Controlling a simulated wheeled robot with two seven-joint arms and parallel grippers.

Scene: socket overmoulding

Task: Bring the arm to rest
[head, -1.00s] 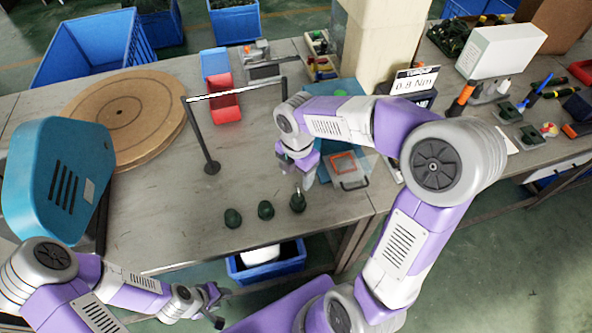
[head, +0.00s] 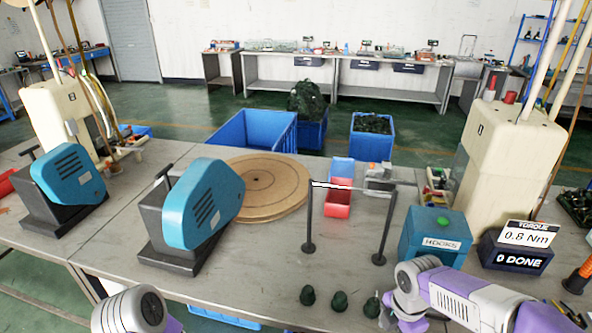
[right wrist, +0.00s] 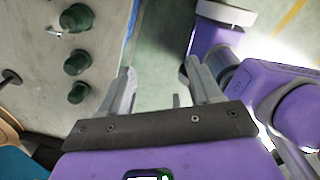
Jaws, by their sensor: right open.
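My right gripper (right wrist: 158,78) shows in the right wrist view with its two fingers apart, nothing between them, and green floor beyond. Three dark green sockets stand in a row near the table's front edge: a left one (head: 307,295), a middle one (head: 340,301) and a right one (head: 372,307). They also show in the right wrist view (right wrist: 77,62), to the left of the gripper and apart from it. A metal pin sticks out of one of them there. My left gripper is out of view.
On the worktable (head: 250,290) stand a teal machine (head: 203,205), a round wooden disc (head: 262,190), a black frame (head: 309,215), a red bin (head: 338,198), a teal box with a green button (head: 436,238) and a torque display (head: 528,235). The front middle strip is mostly bare.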

